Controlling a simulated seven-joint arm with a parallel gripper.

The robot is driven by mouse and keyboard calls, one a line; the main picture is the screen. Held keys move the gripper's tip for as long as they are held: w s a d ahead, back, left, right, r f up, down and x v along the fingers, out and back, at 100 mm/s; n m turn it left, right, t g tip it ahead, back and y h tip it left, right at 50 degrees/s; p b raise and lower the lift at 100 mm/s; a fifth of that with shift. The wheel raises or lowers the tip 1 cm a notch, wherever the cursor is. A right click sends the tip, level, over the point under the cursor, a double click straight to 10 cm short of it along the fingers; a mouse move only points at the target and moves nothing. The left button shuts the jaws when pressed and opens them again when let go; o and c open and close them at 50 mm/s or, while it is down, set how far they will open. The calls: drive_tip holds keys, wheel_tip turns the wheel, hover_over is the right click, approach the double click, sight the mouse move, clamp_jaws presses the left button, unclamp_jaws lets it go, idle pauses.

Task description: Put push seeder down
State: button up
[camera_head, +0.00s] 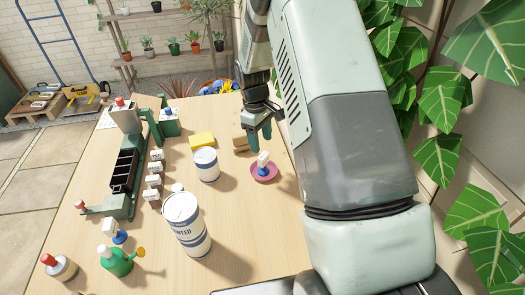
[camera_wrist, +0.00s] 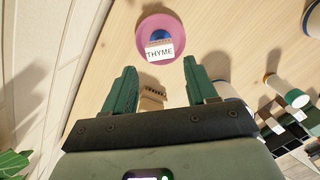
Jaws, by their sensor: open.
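My gripper (camera_head: 258,133) is open, its green fingers pointing down above the right part of the table. In the wrist view my gripper (camera_wrist: 160,72) has nothing held between its fingertips. A small blue piece with a white THYME label (camera_wrist: 159,52) sits in a round pink saucer (camera_wrist: 143,30), just beyond the fingertips. In the head view the labelled blue piece (camera_head: 263,159) and pink saucer (camera_head: 272,175) are just below the gripper. I cannot tell for sure which thing is the push seeder.
A brown block (camera_head: 240,144) lies near the gripper. A yellow sponge-like block (camera_head: 202,140) and white cans (camera_head: 206,165) (camera_head: 187,226) stand to the left. A green device with a black tray (camera_head: 125,170), a green watering can (camera_head: 116,262) and a red-topped jar (camera_head: 60,267) are further left. The front right table is clear.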

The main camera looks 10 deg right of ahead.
drive_tip(key=s+r+m+t, duration=0.15)
drive_tip(key=s+r, duration=0.35)
drive_tip(key=r, duration=0.7)
drive_tip(key=s+r+m+t, duration=0.15)
drive_tip(key=s+r, duration=0.35)
drive_tip(key=r, duration=0.7)
drive_tip(key=s+r+m+t, duration=0.1)
drive_tip(key=s+r, duration=0.3)
drive_tip(key=s, duration=0.6)
drive_tip(key=s+r+m+t+y, duration=0.1)
drive_tip(key=s+r+m, duration=0.3)
drive_tip(key=s, duration=0.6)
drive_tip(key=shift+s+m+t, duration=0.3)
drive_tip(key=shift+s+t, duration=0.05)
drive_tip(key=shift+t, duration=0.45)
